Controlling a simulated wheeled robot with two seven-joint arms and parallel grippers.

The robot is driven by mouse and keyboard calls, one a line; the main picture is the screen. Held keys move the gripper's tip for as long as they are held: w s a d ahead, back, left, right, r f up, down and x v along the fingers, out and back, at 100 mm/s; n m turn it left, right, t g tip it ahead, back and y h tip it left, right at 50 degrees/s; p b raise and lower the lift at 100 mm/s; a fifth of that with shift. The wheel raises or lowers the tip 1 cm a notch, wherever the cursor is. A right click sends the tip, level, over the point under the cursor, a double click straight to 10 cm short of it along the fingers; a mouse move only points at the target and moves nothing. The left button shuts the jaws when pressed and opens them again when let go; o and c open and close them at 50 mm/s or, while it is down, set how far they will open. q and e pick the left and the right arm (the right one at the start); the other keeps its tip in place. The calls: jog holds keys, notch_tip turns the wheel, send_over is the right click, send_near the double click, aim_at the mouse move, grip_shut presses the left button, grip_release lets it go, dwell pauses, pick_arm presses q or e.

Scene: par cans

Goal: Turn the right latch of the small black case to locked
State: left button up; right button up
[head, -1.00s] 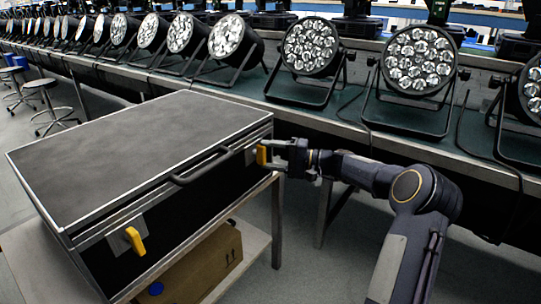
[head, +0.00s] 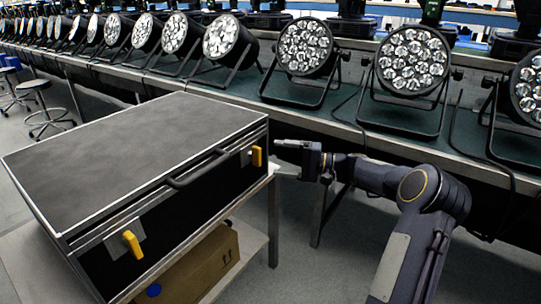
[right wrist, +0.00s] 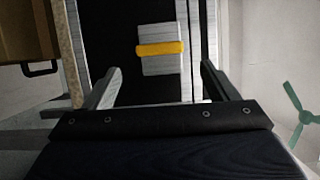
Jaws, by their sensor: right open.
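The small black case (head: 140,150) with silver edges lies shut on a table. Its right latch (head: 257,156) has a yellow handle on a silver plate and stands upright, square to the lid seam. In the right wrist view the yellow handle (right wrist: 160,48) lies level, its right end near the silver seam strip. My right gripper (head: 288,150) is open and empty, just right of the latch and apart from it. In the right wrist view its fingers (right wrist: 160,80) spread on both sides below the handle. The left latch (head: 132,243) is also yellow, slightly tilted. My left gripper is not in view.
A carry handle (head: 198,168) sticks out between the latches. A cardboard box (head: 205,265) lies on the shelf below the case. A long bench behind bears a row of par cans (head: 305,46). Open floor lies right of the table.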

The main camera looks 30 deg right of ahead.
jog(key=v, duration=0.2)
jog(key=shift+s+d, duration=0.25)
dwell(0.3)
jog(key=s+a+r+n+g+h, duration=0.15)
jog(key=s+a+g, duration=0.35)
jog(key=a, duration=0.5)
jog(key=s+a+r+n+g+h, duration=0.1)
jog(key=s+a+n+g+h, duration=0.15)
jog(key=s+a, duration=0.55)
jog(key=s+a+f+n+h, duration=0.2)
jog(key=s+a+f+h, duration=0.15)
jog(key=s, duration=0.55)
jog(key=s+a+f+n+h, duration=0.2)
jog(key=s+a+f, duration=0.15)
jog(key=s, duration=0.65)
notch_tip(320, 180, up, 29)
jog(key=p, duration=3)
jog(key=shift+w+d+r+p, duration=0.2)
jog(key=shift+d+p, duration=0.1)
jog(key=shift+d, duration=0.1)
jog(key=shift+y, duration=0.25)
